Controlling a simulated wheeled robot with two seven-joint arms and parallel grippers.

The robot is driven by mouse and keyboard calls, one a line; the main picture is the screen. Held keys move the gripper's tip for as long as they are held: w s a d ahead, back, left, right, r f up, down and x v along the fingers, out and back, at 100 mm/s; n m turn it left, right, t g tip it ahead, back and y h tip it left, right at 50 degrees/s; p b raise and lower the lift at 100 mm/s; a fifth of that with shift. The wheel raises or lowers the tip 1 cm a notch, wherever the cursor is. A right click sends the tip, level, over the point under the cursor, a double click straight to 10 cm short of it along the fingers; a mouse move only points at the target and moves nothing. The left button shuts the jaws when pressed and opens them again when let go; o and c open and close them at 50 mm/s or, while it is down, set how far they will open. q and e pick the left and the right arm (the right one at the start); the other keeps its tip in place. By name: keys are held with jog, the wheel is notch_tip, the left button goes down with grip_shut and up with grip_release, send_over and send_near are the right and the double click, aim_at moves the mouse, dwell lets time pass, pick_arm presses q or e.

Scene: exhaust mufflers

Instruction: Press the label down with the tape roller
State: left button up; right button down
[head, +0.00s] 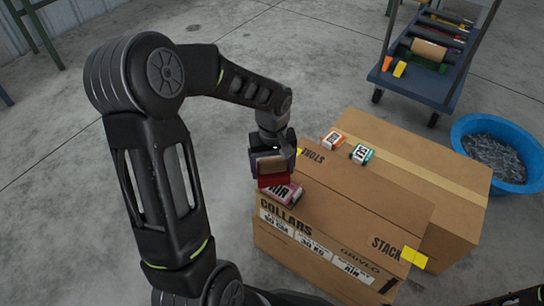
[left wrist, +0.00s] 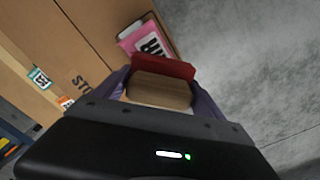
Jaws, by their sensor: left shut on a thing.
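The roller is over the near left corner of the front carton (head: 365,205). A pink and white piece marked "AIR" (head: 285,194) lies on that corner, partly hidden by the roller. I cannot tell whether they touch. White labels (head: 313,246) are on the carton's front face. My right gripper is not in view.
A second taped carton (head: 455,180) stands behind. Orange (head: 333,141) and teal (head: 362,154) pieces lie on the carton tops. A blue tub (head: 461,131) of grey pieces is at right, and a cart (head: 424,82) is at the back.

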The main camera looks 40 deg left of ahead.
aim_at(277, 163)
pick_arm(q)
jog(key=shift+f+b, duration=0.8)
jog(key=shift+f, duration=0.7)
jog(key=shift+d+r, duration=0.2)
jog(key=shift+d, duration=0.3)
jog(key=shift+d+r, duration=0.15)
jog(key=shift+r, duration=0.05)
jog(key=shift+r+p, duration=0.15)
jog(key=shift+p, duration=0.35)
jog(key=shift+r, duration=0.8)
jog(key=shift+r+p, duration=0.7)
jog(key=shift+p, duration=0.15)
jog(key=shift+r+p, duration=1.85)
jog(key=shift+r, duration=0.35)
